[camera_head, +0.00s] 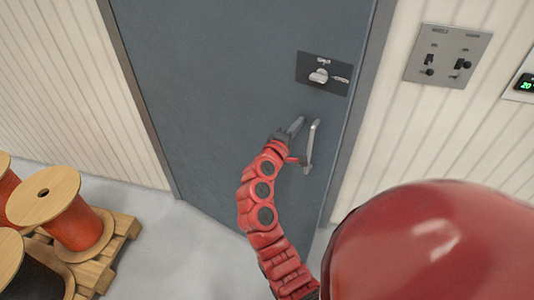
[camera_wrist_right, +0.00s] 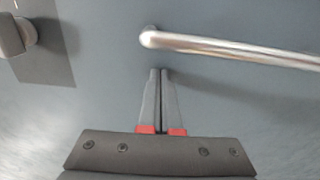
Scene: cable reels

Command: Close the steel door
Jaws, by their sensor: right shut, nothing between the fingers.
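The steel door (camera_head: 215,100) is a grey-blue panel that fills most of its frame in the head view. I cannot tell whether it is fully flush at the right edge. A bar handle (camera_head: 312,147) stands out from its right side, and it also crosses the upper right of the right wrist view (camera_wrist_right: 235,48). My right gripper (camera_head: 298,126) is at the door face beside the handle, on its left in the head view. Its fingers (camera_wrist_right: 160,72) are together and empty, apart from the bar in the wrist picture. Whether the tips touch the door is unclear. My left gripper is out of view.
A lock plate with a knob (camera_head: 319,75) sits above the handle. A switch panel (camera_head: 447,55) is on the ribbed wall at right. Cable reels (camera_head: 75,225) stand on a wooden pallet (camera_head: 112,252) at lower left. The floor beside the pallet is clear.

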